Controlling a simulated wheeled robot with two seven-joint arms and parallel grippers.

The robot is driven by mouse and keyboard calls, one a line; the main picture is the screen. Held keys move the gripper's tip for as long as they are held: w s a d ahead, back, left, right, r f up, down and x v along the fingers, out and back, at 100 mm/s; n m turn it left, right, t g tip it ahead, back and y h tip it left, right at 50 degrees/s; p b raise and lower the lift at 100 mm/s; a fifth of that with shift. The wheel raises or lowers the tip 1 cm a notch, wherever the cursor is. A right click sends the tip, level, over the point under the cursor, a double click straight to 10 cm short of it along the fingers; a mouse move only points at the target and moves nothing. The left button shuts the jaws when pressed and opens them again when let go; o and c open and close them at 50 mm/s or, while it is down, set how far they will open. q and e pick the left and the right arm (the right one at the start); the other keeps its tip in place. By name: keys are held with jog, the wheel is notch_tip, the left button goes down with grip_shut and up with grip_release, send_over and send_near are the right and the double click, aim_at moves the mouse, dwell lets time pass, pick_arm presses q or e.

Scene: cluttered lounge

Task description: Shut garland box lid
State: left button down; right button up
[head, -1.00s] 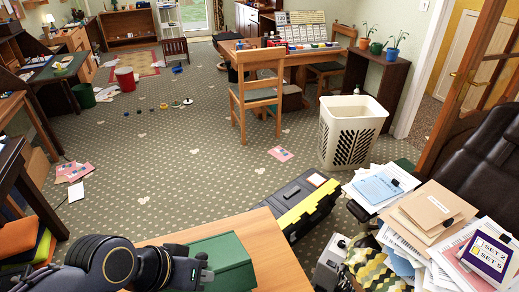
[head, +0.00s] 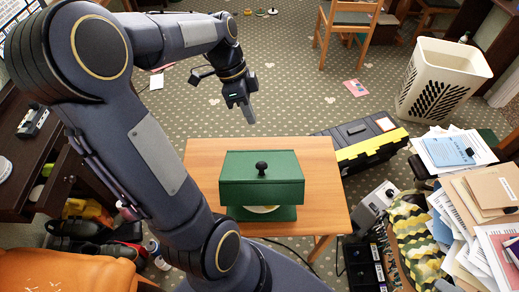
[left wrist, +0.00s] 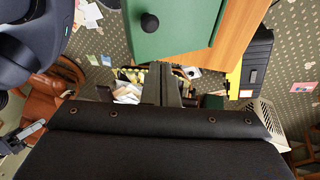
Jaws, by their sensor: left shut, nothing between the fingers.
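The green garland box (head: 263,213) stands on the small wooden table. Its green lid (head: 240,165) carries a round black knob (head: 262,168). Below the lid's near edge a gap shows, with something pale inside, so the lid is not flush with the base. My left gripper (head: 249,114) is shut and empty, pointing down in the air beyond the box at the table's far edge. In the left wrist view, the shut fingers (left wrist: 161,85) are apart from the green lid (left wrist: 185,35) and its knob (left wrist: 149,22).
The wooden table (head: 205,160) has bare room around the box. A black and yellow toolbox (head: 365,145) lies on the floor to the right. Paper stacks (head: 455,190) and a white basket (head: 440,80) are farther right. A dark desk (head: 35,150) stands left.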

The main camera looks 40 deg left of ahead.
pick_arm(q)
send_near(264, 162)
jog(key=x, duration=0.4)
jog(key=shift+w+d+f+p, duration=0.1)
jog(key=shift+d+f+p, duration=0.1)
jog(key=shift+f+p, duration=0.15)
jog(key=shift+d+f, duration=0.2)
jog(key=shift+f, duration=0.3)
pick_arm(e)
jog(key=shift+r, duration=0.35)
jog(key=shift+f, duration=0.1)
